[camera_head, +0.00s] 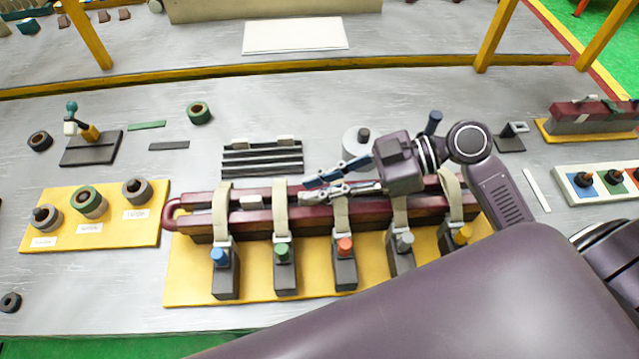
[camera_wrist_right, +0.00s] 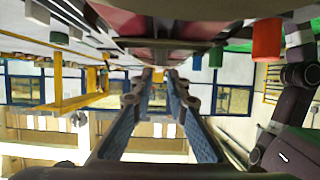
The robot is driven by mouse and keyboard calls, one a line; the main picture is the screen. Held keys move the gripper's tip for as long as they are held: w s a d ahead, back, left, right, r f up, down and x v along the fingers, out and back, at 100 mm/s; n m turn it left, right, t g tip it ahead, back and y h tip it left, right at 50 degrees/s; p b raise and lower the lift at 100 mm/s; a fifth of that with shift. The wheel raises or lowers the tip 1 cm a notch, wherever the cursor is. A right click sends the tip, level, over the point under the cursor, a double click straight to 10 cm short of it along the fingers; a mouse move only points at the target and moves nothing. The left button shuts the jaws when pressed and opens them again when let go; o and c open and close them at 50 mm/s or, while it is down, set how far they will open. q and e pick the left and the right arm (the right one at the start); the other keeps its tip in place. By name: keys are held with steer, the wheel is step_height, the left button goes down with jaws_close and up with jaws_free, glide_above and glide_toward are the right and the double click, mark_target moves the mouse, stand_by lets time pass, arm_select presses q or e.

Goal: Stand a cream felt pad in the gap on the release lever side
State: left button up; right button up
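The dark red coil (camera_head: 290,222) is long and looped, with a gap between its two long sides, on a yellow base (camera_head: 190,285). Cream straps cross it. A small cream pad (camera_head: 250,202) sits in the gap between the two left straps. Cream pieces (camera_head: 238,143) also sit on a dark slotted rack. My right gripper (camera_head: 306,191) is over the coil's middle, pointing left. The right wrist view shows its fingers (camera_wrist_right: 160,76) apart with no clear object between them. I cannot tell which side has the release lever. My left gripper is not in view.
Blue, green, red (camera_head: 345,246), grey and yellow knobs stand on clamp blocks along the coil's front. A yellow board with rings (camera_head: 90,228) is at left. A dark-based stand (camera_head: 90,150) is behind it. My purple arm covers the lower right. The table behind the rack is mostly clear.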

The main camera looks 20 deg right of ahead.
steer(key=o, duration=0.3)
steer(key=v, duration=1.2)
stand_by(0.3)
